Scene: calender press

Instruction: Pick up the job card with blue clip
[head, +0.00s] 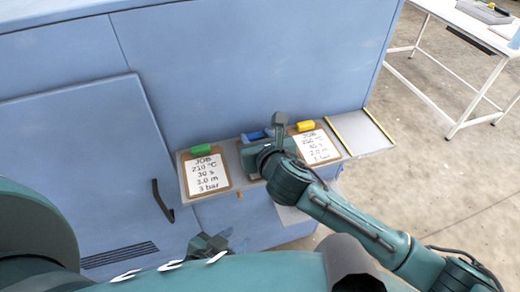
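The job card with the blue clip (256,135) lies on the narrow shelf, in the middle of a row of cards. Only its blue clip and a sliver of its board show; my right gripper and wrist hide the rest. My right gripper (262,158) is right over or at this card, just below the clip in the picture. Its fingertips are hidden, so I cannot tell whether it touches or grips the card. My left gripper (208,247) is low in the head view, in front of the machine and away from the cards; its fingers are unclear.
A card with a green clip (201,150) lies to the left and one with a yellow clip (305,126) to the right. The grey shelf (366,137) runs along the blue machine (240,65). A dark door handle (163,203) sticks out at left. A white table (470,35) stands far right.

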